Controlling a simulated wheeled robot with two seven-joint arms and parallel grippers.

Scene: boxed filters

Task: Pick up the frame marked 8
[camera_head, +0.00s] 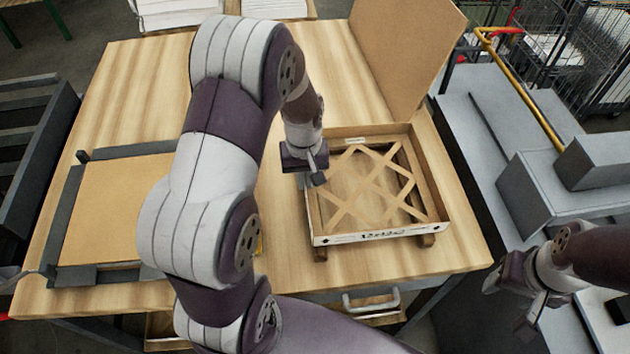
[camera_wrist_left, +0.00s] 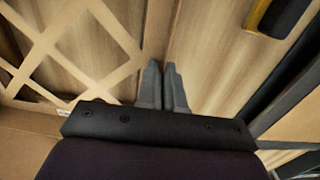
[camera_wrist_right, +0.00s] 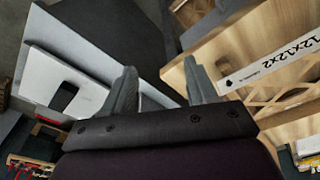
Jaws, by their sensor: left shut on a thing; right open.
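A shallow cardboard-edged frame (camera_head: 425,187) with a crossed lattice lies on the wooden table, right of centre. Its white front edge reads "12x12x2", and I see no 8 on it. The frame also shows in the left wrist view (camera_wrist_left: 105,45) and in the right wrist view (camera_wrist_right: 255,74). My left gripper (camera_head: 318,178) is at the frame's left side, pointing down, its fingers (camera_wrist_left: 162,72) almost together on the frame's side wall. My right gripper (camera_head: 507,306) is open and empty at the lower right, beyond the table; its fingers (camera_wrist_right: 160,66) are wide apart.
A tall cardboard sheet (camera_head: 405,50) stands behind the frame. A brown panel in a dark fixture (camera_head: 68,215) lies at the table's left, partly hidden by my left arm. Grey equipment (camera_head: 540,180) stands along the right. The table's back middle is clear.

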